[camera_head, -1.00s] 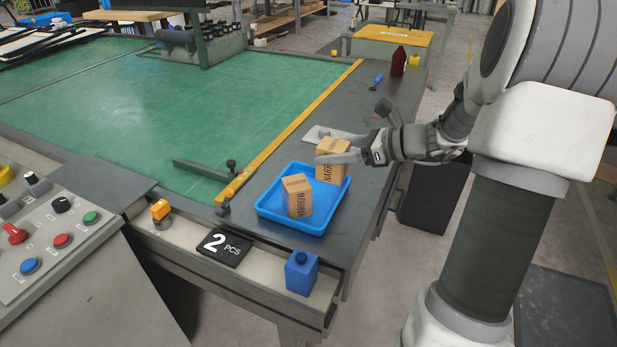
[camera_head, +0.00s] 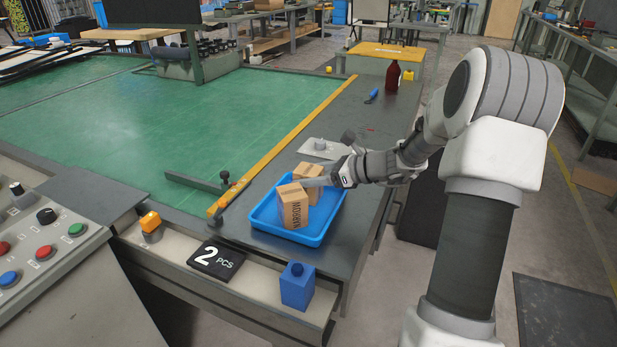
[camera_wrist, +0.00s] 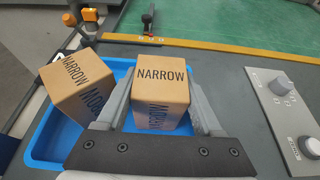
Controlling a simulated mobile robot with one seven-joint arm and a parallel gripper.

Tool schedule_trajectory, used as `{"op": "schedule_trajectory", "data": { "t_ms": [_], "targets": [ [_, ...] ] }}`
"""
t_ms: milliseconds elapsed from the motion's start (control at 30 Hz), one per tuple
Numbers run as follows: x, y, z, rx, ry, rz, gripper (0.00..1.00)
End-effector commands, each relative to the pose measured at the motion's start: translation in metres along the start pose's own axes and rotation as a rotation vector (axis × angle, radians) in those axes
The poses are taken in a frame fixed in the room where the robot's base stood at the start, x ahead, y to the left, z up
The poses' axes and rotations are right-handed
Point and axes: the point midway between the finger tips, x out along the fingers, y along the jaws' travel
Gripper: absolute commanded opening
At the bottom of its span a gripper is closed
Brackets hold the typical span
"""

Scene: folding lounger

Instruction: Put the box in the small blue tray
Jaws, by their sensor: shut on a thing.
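The small blue tray (camera_head: 262,222) stands on the grey table edge; it also shows in the wrist view (camera_wrist: 42,146). One brown box (camera_head: 293,207) marked NARROW stands upright in it, at the left in the wrist view (camera_wrist: 80,88). My gripper (camera_head: 314,181) is shut on a second brown NARROW box (camera_head: 309,170), which lies between the fingers in the wrist view (camera_wrist: 161,88). The held box is over or inside the tray's far part, behind the standing box. Whether it touches the tray floor is hidden.
A grey plate with knobs (camera_head: 320,148) lies just beyond the tray. A blue container (camera_head: 298,287) and a "2 PCS" sign (camera_head: 216,260) are in front. A yellow rail (camera_head: 285,143) runs to the left. A dark red bottle (camera_head: 392,75) stands far back.

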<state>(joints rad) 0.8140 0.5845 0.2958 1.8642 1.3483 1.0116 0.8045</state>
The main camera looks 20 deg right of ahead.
Motion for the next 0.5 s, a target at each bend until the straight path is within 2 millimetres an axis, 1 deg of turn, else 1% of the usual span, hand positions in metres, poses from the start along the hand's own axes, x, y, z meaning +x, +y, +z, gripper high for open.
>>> {"op": "schedule_trajectory", "data": {
  "t_ms": [167, 200, 233, 267, 500],
  "targets": [
    [0.0015, 0.0001, -0.0032, 0.001, -0.001, 0.0, 0.2],
    [0.0012, 0.0001, -0.0029, 0.001, 0.0, 0.0, 0.74],
    [0.0011, 0.0001, -0.0027, 0.001, 0.0, 0.0, 0.79],
    [0.0011, 0.0001, -0.0027, 0.001, 0.0, 0.0, 0.81],
    [0.001, 0.0001, -0.0024, 0.001, 0.0, 0.0, 0.81]
  ]
}}
